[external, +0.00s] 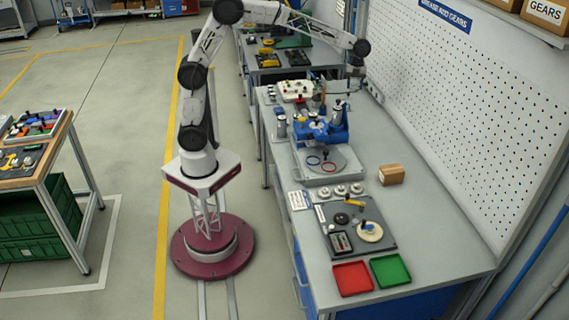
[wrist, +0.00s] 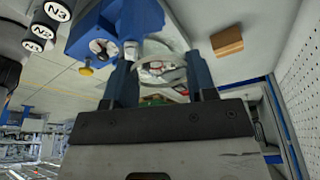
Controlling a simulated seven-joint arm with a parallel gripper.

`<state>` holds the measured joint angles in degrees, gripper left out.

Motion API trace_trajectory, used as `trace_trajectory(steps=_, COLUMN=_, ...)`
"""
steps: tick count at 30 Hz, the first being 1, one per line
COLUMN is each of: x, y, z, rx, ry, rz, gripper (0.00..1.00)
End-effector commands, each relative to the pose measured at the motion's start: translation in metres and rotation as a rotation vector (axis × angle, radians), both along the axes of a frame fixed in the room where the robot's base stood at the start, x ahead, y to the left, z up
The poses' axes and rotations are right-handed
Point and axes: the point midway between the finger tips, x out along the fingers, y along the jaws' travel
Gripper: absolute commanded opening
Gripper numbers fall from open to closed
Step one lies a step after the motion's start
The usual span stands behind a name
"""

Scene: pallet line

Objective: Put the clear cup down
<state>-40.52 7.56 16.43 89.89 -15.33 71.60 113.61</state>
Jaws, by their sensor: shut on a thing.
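In the wrist view, my gripper (wrist: 163,82) has its two dark fingers on either side of a clear cup (wrist: 160,74). The cup shows as a pale, see-through rim between them, and the gripper is shut on it. The fingers hide part of the cup. In the external view, the end of my arm is over the far part of the bench, near the pegboard. The cup is too small to make out there, and I cannot tell how high it is above the bench.
A blue machine (external: 330,127) stands on the bench (external: 440,235). A cardboard box (external: 391,174) sits right of it. A red tray (external: 352,279) and a green tray (external: 390,270) lie at the near end. The bench's right side near the box is clear. A pegboard (external: 470,110) rises behind.

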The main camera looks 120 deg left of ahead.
Motion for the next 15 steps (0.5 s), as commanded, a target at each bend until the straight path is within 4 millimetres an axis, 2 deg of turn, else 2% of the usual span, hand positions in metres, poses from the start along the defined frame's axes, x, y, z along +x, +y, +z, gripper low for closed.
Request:
trace_trajectory(steps=3, x=-0.011, y=0.023, z=0.0, rx=-0.001, ry=-0.001, rz=0.003, gripper=0.3)
trace_trajectory(steps=9, x=-0.027, y=0.053, z=-0.001, rx=-0.004, ry=-0.002, rz=0.003, gripper=0.3)
trace_trajectory(steps=15, x=-0.026, y=0.05, z=-0.051, rx=-0.006, ry=0.001, rz=0.001, gripper=0.3)
